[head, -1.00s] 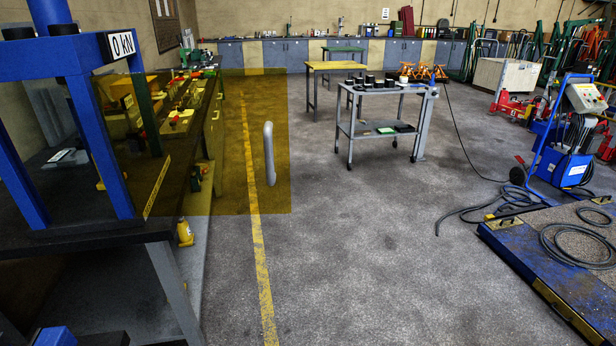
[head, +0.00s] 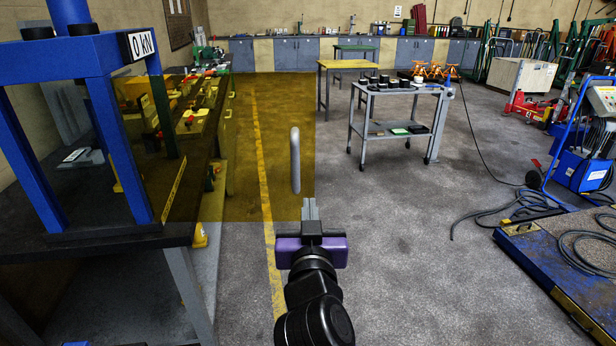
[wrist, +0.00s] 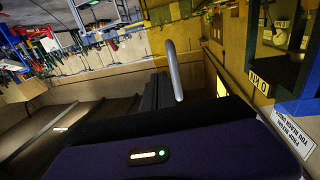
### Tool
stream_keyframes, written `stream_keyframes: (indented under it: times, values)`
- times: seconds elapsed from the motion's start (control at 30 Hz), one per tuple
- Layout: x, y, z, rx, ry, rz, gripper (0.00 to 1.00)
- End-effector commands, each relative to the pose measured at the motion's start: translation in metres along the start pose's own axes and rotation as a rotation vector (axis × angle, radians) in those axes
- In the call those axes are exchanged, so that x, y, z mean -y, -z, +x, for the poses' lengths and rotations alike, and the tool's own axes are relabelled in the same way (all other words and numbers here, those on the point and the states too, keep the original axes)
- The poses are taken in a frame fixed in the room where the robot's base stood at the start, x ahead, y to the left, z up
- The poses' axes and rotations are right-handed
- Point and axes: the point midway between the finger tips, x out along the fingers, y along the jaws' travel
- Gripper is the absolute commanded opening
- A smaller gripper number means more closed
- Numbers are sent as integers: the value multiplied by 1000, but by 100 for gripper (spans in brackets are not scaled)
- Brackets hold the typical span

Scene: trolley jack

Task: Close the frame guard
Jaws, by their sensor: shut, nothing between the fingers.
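The frame guard is a see-through yellow panel (head: 275,140) that stands swung out to the right of the blue press frame (head: 75,55) in the head view. A grey upright bar handle (head: 295,160) sits near its free edge. It also shows in the wrist view (wrist: 174,70), with the yellow panel (wrist: 225,35) behind it. My gripper (head: 309,208) is shut and empty, just below and slightly right of the handle in the head view. In the wrist view its fingers (wrist: 155,92) lie just left of the handle; I see no clear contact.
The press stands on a dark bench (head: 100,240) at the left. A grey trolley (head: 400,90) with black parts stands beyond, to the right. A blue platform (head: 560,260) with hoses lies at the far right. The floor between is clear.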

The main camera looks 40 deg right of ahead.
Motion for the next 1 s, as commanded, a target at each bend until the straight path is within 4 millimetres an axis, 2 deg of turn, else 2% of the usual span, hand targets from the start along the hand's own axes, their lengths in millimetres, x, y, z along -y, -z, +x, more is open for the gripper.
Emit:
stream_keyframes:
  times: [0.3, 0.53, 0.73, 1.0]
  values:
    - [-2, 3, 63, 0, -3, -2, 0]
    - [-1, 2, 102, 1, -1, -2, 0]
    - [0, 1, 119, 1, 2, -1, 0]
    - [0, 0, 122, 0, 3, -1, 0]
